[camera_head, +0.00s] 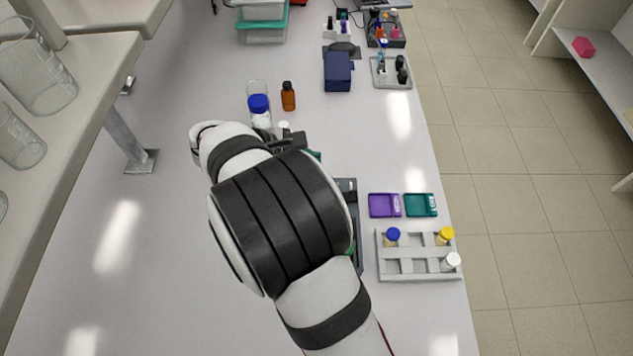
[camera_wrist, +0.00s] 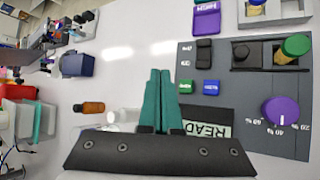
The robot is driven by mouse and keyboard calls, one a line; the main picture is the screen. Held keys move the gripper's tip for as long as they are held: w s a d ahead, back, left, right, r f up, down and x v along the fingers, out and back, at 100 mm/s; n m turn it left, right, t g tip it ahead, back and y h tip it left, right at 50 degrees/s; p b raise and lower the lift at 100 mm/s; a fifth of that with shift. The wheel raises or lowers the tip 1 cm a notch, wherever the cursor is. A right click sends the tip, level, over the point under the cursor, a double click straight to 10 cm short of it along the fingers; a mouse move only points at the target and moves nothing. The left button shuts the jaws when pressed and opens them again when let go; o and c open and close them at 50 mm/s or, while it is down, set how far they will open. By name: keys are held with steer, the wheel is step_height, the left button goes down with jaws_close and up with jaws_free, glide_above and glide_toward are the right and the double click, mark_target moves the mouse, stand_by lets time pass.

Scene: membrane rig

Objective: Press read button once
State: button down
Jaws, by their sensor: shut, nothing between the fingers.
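The dark grey rig panel (camera_wrist: 240,85) fills the right of the wrist view. On it are a green button (camera_wrist: 186,87) and a blue button (camera_wrist: 211,87) with small lettering that I cannot read. Below them is a display (camera_wrist: 218,128) with large letters "READ", partly cut off by my gripper's mount. My gripper (camera_wrist: 159,72) has teal fingers shut together with nothing between them, left of the buttons in that view. I cannot tell its height above the panel. In the head view my arm hides most of the rig; a dark edge (camera_head: 348,186) shows.
The panel also carries a purple knob (camera_wrist: 281,110), a black rocker switch (camera_wrist: 204,50) and a green cap (camera_wrist: 296,45). A brown bottle (camera_head: 288,96) and blue-capped bottle (camera_head: 259,107) stand behind my arm.

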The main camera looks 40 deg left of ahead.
steer(key=shift+f, duration=3.4)
steer(key=shift+f, duration=0.15)
steer(key=shift+f, duration=0.25)
steer(key=shift+f, duration=0.45)
steer(key=shift+r, duration=0.9)
steer(key=shift+r, duration=2.5)
